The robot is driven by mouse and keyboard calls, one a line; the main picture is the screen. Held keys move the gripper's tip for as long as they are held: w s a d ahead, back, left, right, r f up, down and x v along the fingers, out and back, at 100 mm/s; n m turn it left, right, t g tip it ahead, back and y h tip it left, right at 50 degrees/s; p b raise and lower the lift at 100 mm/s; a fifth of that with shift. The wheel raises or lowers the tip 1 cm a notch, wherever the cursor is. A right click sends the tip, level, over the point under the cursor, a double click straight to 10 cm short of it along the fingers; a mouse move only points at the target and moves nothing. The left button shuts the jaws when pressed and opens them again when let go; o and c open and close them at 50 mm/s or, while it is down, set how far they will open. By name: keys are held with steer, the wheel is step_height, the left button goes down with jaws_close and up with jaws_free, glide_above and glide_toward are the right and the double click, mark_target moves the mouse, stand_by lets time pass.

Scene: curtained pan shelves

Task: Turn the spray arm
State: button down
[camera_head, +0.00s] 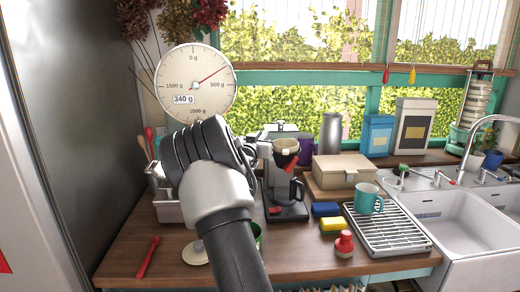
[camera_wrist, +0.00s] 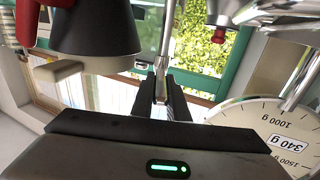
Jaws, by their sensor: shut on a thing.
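The coffee maker (camera_head: 278,131) stands on the wooden counter, just right of my arm in the head view. Its black filter basket (camera_head: 287,148) has a pale rim; it also shows large at the upper left of the wrist view (camera_wrist: 100,28). The spray arm (camera_wrist: 163,50) is a thin metal tube in the wrist view, running down between my fingers. My gripper (camera_wrist: 161,98) is shut on it, with one dark finger on each side. In the head view my own wrist hides the fingers and the spray arm.
A round dial scale (camera_head: 195,83) reading 340 g is close behind my wrist. A beige box (camera_head: 344,171), teal mug (camera_head: 367,198), drying rack (camera_head: 388,232) and sink (camera_head: 470,222) stand to the right. A red-topped bottle (camera_head: 344,243) and sponges are on the front counter.

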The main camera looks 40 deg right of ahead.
steer(key=shift+s+d+r+n+t+y+b, duration=0.15)
steer(key=shift+n+t+y+b, duration=0.35)
steer(key=shift+b, duration=1.1)
steer(key=shift+s+d+n+t+y+b, duration=0.2)
steer(key=shift+n+t+y+b, duration=0.35)
steer(key=shift+b, duration=1.05)
steer(key=shift+s+d+r+n+t+y+b, duration=0.15)
steer(key=shift+n+t+y+b, duration=0.35)
steer(key=shift+b, duration=1.1)
steer(key=shift+f, duration=0.1)
steer(key=c, duration=1.7)
jaws_free()
steer(key=shift+f, duration=0.1)
steer(key=v, duration=1.7)
steer(key=shift+s+b, duration=0.25)
steer(key=shift+b, duration=0.05)
